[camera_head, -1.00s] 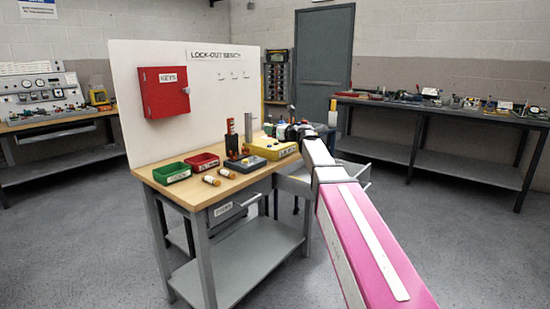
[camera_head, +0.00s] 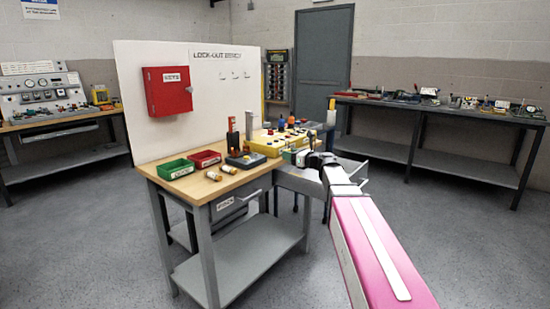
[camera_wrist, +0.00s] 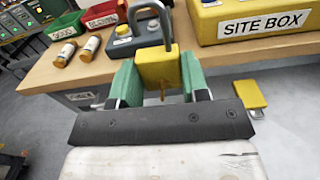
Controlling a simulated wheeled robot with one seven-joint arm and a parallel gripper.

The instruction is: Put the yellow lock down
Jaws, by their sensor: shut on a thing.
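A yellow lock (camera_wrist: 157,68) with a grey shackle pointing up is held between the green pads of my gripper (camera_wrist: 158,84) in the wrist view. A key or small brown pin shows at its near face. In the head view my gripper (camera_head: 298,157) is at the bench's right front edge, and the held lock is hard to make out there. A second yellow lock (camera_wrist: 250,94) lies on a pale grey surface right of my gripper, below the bench top's level.
The wooden bench top (camera_head: 231,182) holds a yellow site box (camera_head: 267,147), a grey button box (camera_head: 245,160), red (camera_head: 205,158) and green (camera_head: 176,169) bins and two small cylinders (camera_head: 222,171). A grey tray (camera_head: 290,178) juts out at the bench's right.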

